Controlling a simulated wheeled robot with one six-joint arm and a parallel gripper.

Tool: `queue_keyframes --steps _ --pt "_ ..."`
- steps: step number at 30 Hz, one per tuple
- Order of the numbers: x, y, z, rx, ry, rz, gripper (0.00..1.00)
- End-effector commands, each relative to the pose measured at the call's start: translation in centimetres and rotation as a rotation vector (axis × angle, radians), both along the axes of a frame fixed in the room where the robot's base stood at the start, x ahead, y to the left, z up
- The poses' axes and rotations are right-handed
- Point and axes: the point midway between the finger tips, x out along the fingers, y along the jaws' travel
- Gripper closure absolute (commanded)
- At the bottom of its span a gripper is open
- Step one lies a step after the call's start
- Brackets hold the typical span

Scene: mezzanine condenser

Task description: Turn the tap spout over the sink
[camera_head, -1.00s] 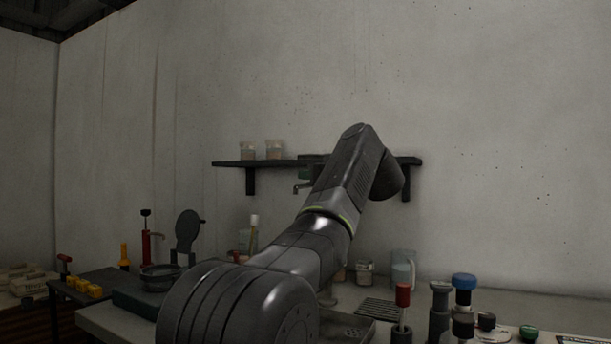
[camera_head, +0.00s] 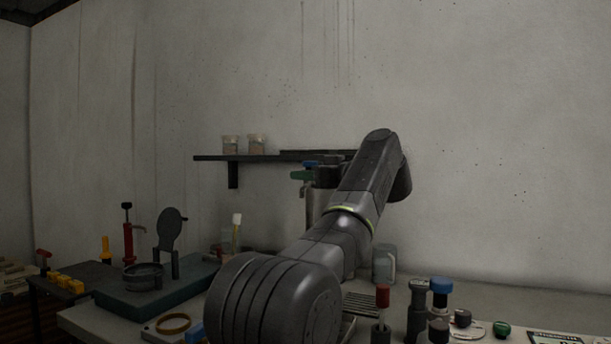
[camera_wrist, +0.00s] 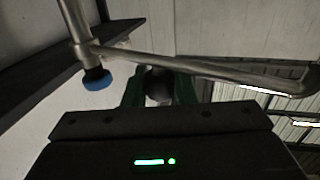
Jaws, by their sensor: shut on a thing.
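The metal tap shows in the wrist view, with its pipe (camera_wrist: 75,22), a blue knob (camera_wrist: 97,79) and a long spout (camera_wrist: 215,71) reaching right to a bent end. My gripper (camera_wrist: 158,88) has green fingers on the spout's middle part and is shut on it; the exact contact is partly hidden. In the head view, my gripper's green finger (camera_head: 302,175) shows left of my wrist, beside the blue knob (camera_head: 312,163) and above the grey tap column (camera_head: 313,208). My arm hides most of the sink area, and I cannot make out the basin clearly.
A dark wall shelf (camera_head: 215,158) with two jars is close behind my wrist. A ribbed drainer (camera_head: 362,304), a red-topped tool (camera_head: 382,297) and a blue-capped bottle (camera_head: 439,292) stand right of my arm. A teal slab (camera_head: 130,300) with a dark apparatus lies left.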

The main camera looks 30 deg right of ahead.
Motion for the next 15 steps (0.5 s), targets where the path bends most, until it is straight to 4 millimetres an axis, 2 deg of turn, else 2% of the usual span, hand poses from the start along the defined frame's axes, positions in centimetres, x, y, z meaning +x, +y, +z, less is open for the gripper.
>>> queue_keyframes --steps 1,4,15 --pt "-0.03 -0.13 -0.15 0.001 0.003 -0.002 0.74" --pt "-0.03 -0.10 -0.13 0.002 0.002 -0.002 0.54" --pt "-0.55 -0.28 -0.02 0.001 0.001 -0.003 0.54"
